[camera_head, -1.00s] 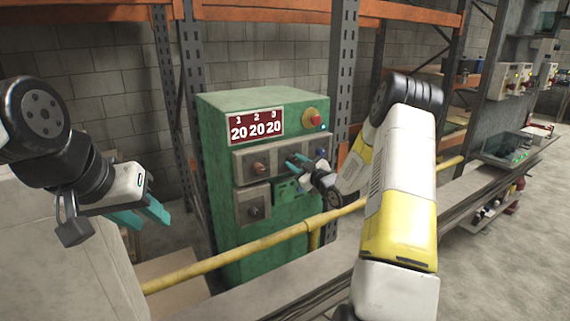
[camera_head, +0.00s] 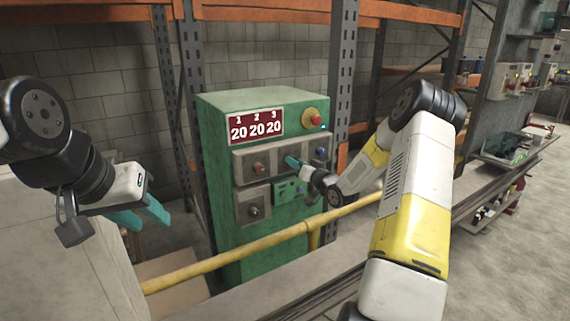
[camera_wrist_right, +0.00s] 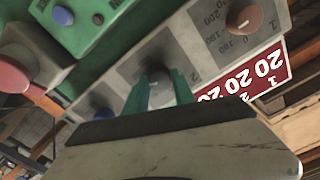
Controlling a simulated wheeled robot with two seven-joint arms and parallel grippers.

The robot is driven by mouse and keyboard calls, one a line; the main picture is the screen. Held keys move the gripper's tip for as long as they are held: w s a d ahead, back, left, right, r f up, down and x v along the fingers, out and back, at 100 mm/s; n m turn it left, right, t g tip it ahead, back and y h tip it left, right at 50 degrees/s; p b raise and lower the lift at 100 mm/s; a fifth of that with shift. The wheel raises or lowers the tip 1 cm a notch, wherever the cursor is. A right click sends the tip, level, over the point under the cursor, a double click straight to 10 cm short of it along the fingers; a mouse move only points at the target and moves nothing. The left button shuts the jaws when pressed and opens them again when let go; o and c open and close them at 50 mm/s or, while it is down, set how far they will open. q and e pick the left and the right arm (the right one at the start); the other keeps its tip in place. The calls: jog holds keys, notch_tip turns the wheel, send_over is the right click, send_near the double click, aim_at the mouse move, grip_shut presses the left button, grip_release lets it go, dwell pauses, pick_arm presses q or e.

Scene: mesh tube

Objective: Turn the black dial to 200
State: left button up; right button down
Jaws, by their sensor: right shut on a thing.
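The green control box (camera_head: 222,130) has a red display (camera_head: 256,125) reading 20 under each of 1, 2 and 3. My right gripper (camera_head: 291,162) is at the middle of the upper dial row. In the right wrist view its teal fingers (camera_wrist_right: 160,92) are shut on the middle dial (camera_wrist_right: 161,88), marked 2; the dial looks dark at its base and greyish between the fingers. A brown dial (camera_head: 259,168) and a blue dial (camera_head: 321,152) flank it. A dark grey knob (camera_head: 255,211) sits on the lower plate. My left gripper (camera_head: 142,217) is open and empty, away from the box.
A red button on a yellow base (camera_head: 312,118) is at the box's upper right. A small green panel (camera_head: 289,190) sits below the dial row. A yellow rail (camera_head: 240,246) crosses in front of the box. Metal rack posts stand behind it.

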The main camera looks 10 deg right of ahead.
jog(key=shift+f+m, duration=0.1)
jog(key=shift+m, duration=1.4)
jog(key=c, duration=1)
grip_release()
jog(key=shift+c, duration=0.2)
jog(key=shift+s, duration=0.1)
jog(key=v, duration=0.7)
jog(key=shift+s+d, duration=0.15)
jog(key=shift+s, duration=0.15)
